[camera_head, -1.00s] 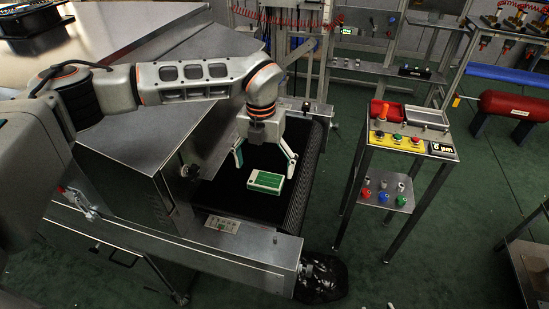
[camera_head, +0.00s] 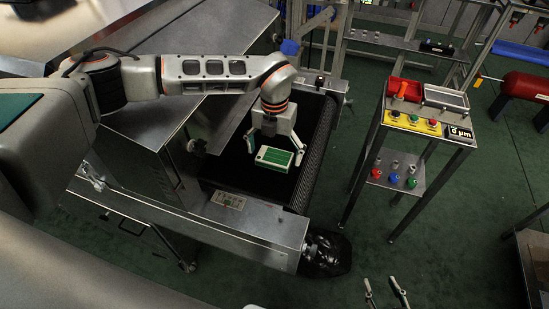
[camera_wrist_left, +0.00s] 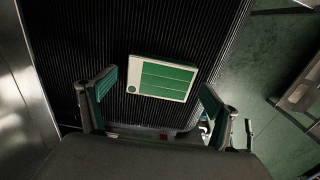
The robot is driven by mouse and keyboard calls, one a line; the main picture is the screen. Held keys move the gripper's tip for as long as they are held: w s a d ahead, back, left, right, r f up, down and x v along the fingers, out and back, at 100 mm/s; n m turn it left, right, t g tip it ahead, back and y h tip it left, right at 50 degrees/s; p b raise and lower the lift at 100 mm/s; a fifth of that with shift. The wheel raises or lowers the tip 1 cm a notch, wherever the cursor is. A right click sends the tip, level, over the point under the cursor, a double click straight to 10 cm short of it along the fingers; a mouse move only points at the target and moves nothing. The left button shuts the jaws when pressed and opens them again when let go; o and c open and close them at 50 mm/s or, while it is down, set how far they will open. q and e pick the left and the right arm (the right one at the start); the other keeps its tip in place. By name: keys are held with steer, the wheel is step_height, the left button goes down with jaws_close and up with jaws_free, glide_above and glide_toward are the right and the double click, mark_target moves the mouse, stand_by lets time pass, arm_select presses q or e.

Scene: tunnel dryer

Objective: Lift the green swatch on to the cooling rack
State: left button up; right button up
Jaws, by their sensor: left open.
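The green swatch (camera_head: 275,158), a pale block with green panels on top, lies flat on the black ribbed conveyor belt (camera_head: 232,166) at the dryer's mouth. It also shows in the left wrist view (camera_wrist_left: 162,78), ahead of and between the spread fingers. My left gripper (camera_head: 275,146) is open and empty over the swatch, one finger to each side, with visible gaps in the wrist view. My right gripper (camera_head: 385,292) shows at the bottom edge with its fingers apart and nothing between them. I cannot tell for certain which structure is the cooling rack.
The steel dryer housing (camera_head: 150,125) stands left of the belt. A steel rail with a label plate (camera_head: 229,200) runs along the front. A stand with a red tray, knobs and buttons (camera_head: 412,122) is to the right.

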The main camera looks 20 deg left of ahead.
arm_select(q)
steer(key=c, duration=1.3)
steer(key=shift+r, duration=0.1)
